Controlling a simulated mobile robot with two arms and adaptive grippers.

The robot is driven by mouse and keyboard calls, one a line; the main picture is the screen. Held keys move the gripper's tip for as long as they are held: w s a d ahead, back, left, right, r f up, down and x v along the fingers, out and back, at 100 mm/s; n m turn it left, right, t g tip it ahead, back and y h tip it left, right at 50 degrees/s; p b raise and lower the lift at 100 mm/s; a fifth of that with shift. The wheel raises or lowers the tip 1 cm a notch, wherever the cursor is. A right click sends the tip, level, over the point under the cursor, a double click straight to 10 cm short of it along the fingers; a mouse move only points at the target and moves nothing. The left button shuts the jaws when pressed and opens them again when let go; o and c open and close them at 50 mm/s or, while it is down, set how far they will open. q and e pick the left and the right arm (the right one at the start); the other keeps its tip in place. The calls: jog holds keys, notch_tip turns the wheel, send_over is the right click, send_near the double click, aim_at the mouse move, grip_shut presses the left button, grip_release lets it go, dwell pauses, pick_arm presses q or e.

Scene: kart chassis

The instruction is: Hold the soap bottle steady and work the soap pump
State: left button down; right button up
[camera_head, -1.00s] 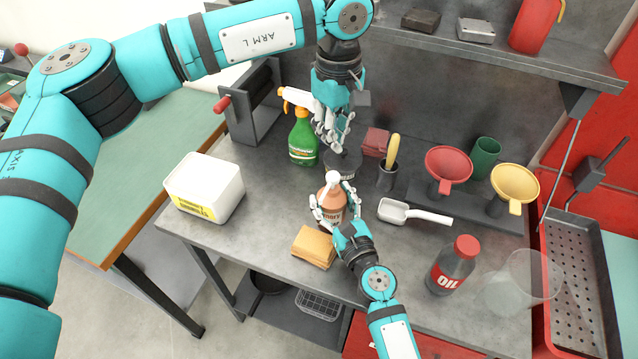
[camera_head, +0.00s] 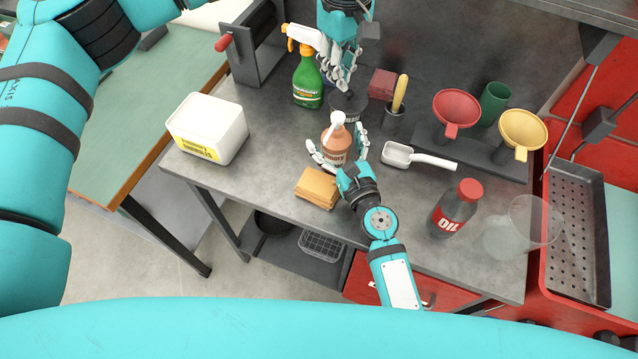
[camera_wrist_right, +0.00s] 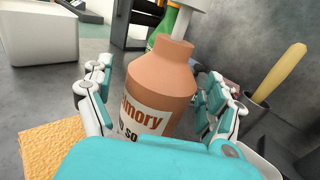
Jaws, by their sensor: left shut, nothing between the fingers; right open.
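The soap bottle (camera_head: 336,148) is orange-brown with a printed label and stands upright on the grey bench. Its white pump (camera_head: 337,119) tops it; in the right wrist view the pump is cut off at the top edge. My right gripper (camera_head: 341,163) is open, with its fingers on either side of the bottle. In the right wrist view the bottle (camera_wrist_right: 158,92) stands between the spread fingers, with a gap at the left finger. My left gripper (camera_head: 343,84) is shut and empty, above and behind the pump, apart from it.
A green spray bottle (camera_head: 307,84) stands left of my left gripper. Yellow sponges (camera_head: 317,188) lie in front of the bottle. A white scoop (camera_head: 420,159), an oil bottle (camera_head: 455,208), funnels (camera_head: 456,110) and a white tub (camera_head: 207,130) stand around.

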jog(key=v, duration=1.1)
jog(key=shift+s+d, duration=0.2)
jog(key=shift+s, duration=0.3)
